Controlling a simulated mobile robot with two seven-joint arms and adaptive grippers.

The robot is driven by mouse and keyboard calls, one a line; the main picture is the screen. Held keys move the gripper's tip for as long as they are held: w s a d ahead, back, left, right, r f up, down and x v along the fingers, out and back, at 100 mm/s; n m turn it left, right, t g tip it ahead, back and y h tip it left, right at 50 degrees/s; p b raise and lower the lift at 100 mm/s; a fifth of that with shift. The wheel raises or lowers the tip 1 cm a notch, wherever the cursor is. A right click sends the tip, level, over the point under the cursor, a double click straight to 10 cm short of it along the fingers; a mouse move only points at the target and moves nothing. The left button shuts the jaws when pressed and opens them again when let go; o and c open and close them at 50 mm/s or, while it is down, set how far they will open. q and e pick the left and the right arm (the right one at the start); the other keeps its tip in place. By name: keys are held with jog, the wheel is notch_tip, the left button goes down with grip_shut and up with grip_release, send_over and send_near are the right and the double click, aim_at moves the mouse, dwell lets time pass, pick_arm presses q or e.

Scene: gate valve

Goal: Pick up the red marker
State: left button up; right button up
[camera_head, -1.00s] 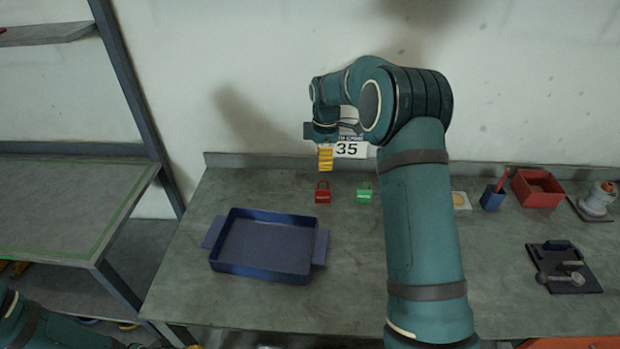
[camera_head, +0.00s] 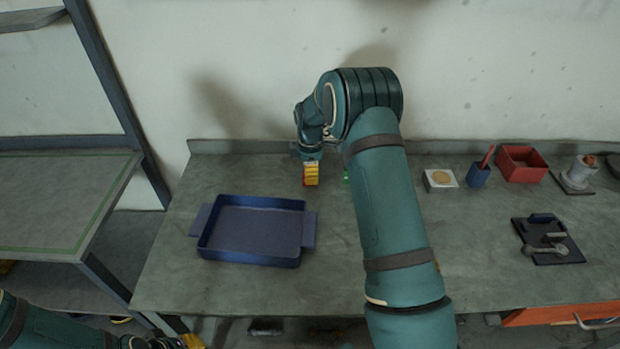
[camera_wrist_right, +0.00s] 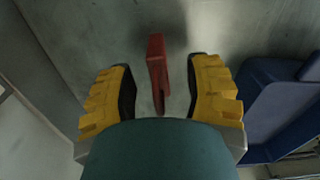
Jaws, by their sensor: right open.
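A slim red stick like a marker (camera_head: 488,156) stands tilted in a small blue cup (camera_head: 478,175) at the back right of the bench. My right gripper (camera_head: 311,184) is away to its left, pointing down near the bench's back edge. In the right wrist view, my right gripper (camera_wrist_right: 160,68) is open. Its yellow fingers stand either side of a red object (camera_wrist_right: 156,48), apparently the red padlock, with gaps on both sides. That padlock is hidden in the head view. My left gripper (camera_head: 191,341) shows only partly at the bottom left; its opening is unclear.
A blue tray (camera_head: 250,257) lies left of centre. A green padlock (camera_head: 346,176) is mostly hidden by my right arm. A white block (camera_head: 440,181), red box (camera_head: 522,165), valve part (camera_head: 578,174) and dark plate with a handle (camera_head: 547,242) are at right.

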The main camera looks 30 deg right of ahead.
jog(key=shift+f, duration=0.95)
grip_shut()
